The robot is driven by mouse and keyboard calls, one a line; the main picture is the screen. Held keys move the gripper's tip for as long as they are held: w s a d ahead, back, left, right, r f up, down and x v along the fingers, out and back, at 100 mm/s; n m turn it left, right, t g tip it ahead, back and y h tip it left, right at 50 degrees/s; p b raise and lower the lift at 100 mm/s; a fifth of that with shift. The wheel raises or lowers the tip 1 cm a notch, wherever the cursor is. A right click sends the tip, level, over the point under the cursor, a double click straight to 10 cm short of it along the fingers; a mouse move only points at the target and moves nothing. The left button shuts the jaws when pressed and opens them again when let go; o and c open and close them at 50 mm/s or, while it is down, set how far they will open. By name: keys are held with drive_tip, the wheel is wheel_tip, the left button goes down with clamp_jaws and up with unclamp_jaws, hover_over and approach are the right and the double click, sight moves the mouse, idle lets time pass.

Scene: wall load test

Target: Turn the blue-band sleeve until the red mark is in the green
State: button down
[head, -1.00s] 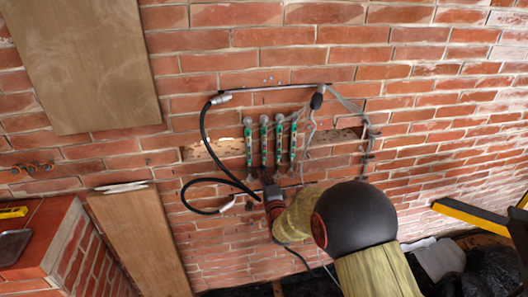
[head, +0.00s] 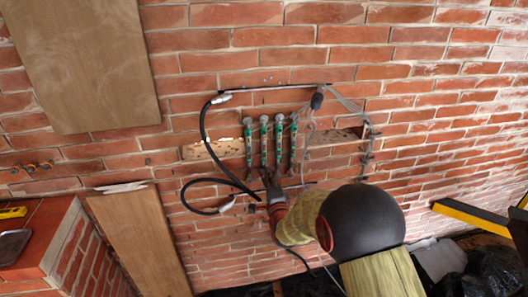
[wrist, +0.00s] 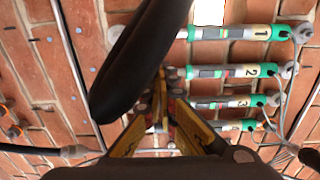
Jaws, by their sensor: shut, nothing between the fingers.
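Several grey and green tubular units hang side by side on the brick wall in the head view; the numbers 1 (wrist: 208,33), 2 (wrist: 235,71) and 3 (wrist: 232,102) show on them in the wrist view. Their green parts and small coloured bands are visible, but I cannot tell which has the blue-band sleeve. The red mark is too small to make out. My gripper (head: 271,182) is at the lower ends of the units in the head view. In the wrist view its yellow-sided fingers (wrist: 166,110) are shut and empty, with their tips close to the units' ends.
A thick black cable (head: 203,137) loops left of the units and crosses close in front of the wrist camera (wrist: 140,58). A grey conduit (head: 366,150) runs at right. Wooden boards (head: 140,235) lean at left. A yellow-edged bar (head: 470,213) stands at right.

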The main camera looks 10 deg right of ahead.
drive_tip(key=shift+d, duration=0.45)
drive_tip(key=shift+w, duration=0.55)
idle(0.6)
drive_tip(key=shift+a+r, duration=0.1)
drive_tip(key=shift+a, duration=0.7)
drive_tip(key=shift+s, duration=0.15)
idle(0.6)
drive_tip(key=shift+s, duration=0.35)
drive_tip(key=s, duration=0.7)
idle(0.5)
